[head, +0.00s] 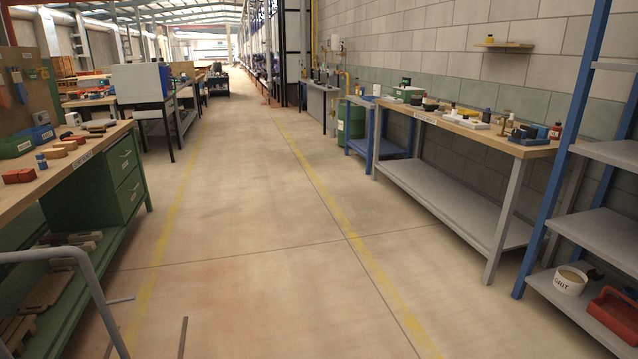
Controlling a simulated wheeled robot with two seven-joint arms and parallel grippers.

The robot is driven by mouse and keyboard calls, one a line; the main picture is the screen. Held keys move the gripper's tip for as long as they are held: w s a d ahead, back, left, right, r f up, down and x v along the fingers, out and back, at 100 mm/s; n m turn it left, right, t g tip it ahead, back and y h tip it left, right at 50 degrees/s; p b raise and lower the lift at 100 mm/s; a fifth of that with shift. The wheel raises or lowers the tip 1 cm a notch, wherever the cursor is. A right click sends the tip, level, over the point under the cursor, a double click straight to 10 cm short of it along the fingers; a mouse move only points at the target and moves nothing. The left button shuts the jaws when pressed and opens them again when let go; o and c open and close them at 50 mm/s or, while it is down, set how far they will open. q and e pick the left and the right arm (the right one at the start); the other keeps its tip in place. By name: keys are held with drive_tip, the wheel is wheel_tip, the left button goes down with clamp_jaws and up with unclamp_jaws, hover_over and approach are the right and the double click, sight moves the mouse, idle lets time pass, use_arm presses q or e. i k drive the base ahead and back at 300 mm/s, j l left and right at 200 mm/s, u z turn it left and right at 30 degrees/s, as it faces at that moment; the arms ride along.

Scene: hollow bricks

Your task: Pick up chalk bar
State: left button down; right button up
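I cannot single out a chalk bar from this distance. Small items, some pale, stand on the long wooden-topped workbench (462,129) along the right wall, but they are too small to tell apart. More small blocks lie on the wooden bench (45,189) at the left, among them a red block (18,176). Neither of my grippers is in view.
A wide concrete aisle (235,220) with yellow lines runs clear ahead. A blue-framed shelf (600,215) at the right holds a white tub (570,282) and a red toolbox (614,312). A green drawer cabinet (108,185) is under the left bench. A bent grey rail (88,275) is at lower left.

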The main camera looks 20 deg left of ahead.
sight(43, 165)
drive_tip(key=i+j+u, duration=0.2)
drive_tip(key=i+u, duration=0.2)
drive_tip(key=i+j+u, duration=0.15)
drive_tip(key=i+u, duration=0.5)
drive_tip(key=u, duration=0.2)
drive_tip(key=i+l+u, duration=0.15)
drive_tip(key=i+u, duration=0.25)
drive_tip(key=i+l+u, duration=0.25)
drive_tip(key=u, duration=0.15)
drive_tip(key=i+l+u, duration=0.15)
drive_tip(key=i+u, duration=0.15)
drive_tip(key=i+l+u, duration=0.7)
drive_tip(key=i+l, duration=0.25)
drive_tip(key=i+l+u, duration=0.2)
drive_tip(key=l, duration=0.3)
drive_tip(key=i+l+u, duration=0.2)
drive_tip(key=l, duration=0.25)
drive_tip(key=i+l+u, duration=0.2)
drive_tip(key=l, duration=0.3)
drive_tip(key=i+l+u, duration=0.2)
drive_tip(key=l, duration=0.35)
drive_tip(key=i+l+u, duration=0.15)
drive_tip(key=l, duration=0.4)
drive_tip(key=i+l+u, duration=0.2)
drive_tip(key=l, duration=0.4)
